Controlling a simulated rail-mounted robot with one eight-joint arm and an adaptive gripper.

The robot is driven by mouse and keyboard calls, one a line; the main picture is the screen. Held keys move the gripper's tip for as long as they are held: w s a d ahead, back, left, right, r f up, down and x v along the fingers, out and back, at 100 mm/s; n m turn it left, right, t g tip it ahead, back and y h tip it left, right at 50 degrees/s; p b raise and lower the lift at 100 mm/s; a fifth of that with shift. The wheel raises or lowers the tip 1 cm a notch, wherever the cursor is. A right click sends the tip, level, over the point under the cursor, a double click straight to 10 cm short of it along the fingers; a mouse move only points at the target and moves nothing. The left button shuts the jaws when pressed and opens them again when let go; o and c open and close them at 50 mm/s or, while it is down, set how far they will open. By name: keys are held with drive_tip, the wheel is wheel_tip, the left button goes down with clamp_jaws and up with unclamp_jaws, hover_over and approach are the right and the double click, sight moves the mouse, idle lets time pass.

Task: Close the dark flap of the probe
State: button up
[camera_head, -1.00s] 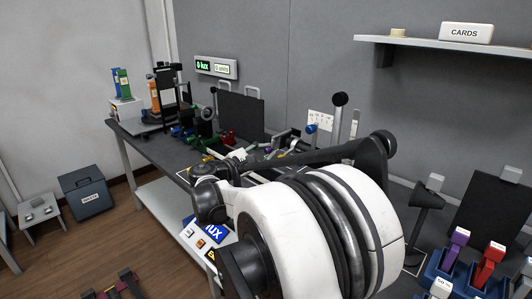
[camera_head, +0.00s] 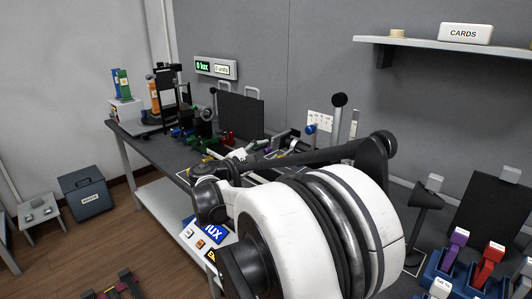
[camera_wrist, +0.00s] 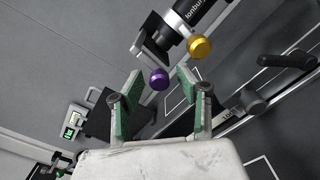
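In the wrist view my gripper (camera_wrist: 158,78) has two fingers with green pads, spread wide apart. A purple ball knob (camera_wrist: 160,79) shows in the gap between the fingertips; I cannot tell whether it is between them or just beyond. A dark, angular piece (camera_wrist: 153,50) lies close to it and looks like the flap. It sits at the end of a black and silver tube (camera_wrist: 192,14) with lettering, which looks like the probe. A yellow ball knob (camera_wrist: 198,46) is beside the tube, right of the purple one. No finger visibly touches either knob. In the head view my arm hides much of this area.
A dark upright panel (camera_head: 240,112) stands at the back of the bench. A lux display (camera_head: 215,67) hangs on the wall. A black lamp-like stand (camera_head: 427,196) and coloured holders (camera_head: 490,256) are at the right. Several small devices crowd the bench's left part.

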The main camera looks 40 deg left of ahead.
drive_tip(key=s+a, duration=0.1)
drive_tip(key=s, duration=1.1)
drive_tip(key=shift+a, duration=0.25)
drive_tip(key=shift+c, duration=1.3)
drive_tip(key=w+m, duration=0.3)
drive_tip(key=m, duration=0.5)
drive_tip(key=w+d+m, duration=0.1)
drive_tip(key=w+m, duration=0.3)
drive_tip(key=m, duration=0.5)
drive_tip(key=w+d+m, duration=0.1)
drive_tip(key=w+m, duration=0.3)
drive_tip(key=m, duration=0.4)
drive_tip(key=shift+w+r+m, duration=0.15)
drive_tip(key=shift+m, duration=0.25)
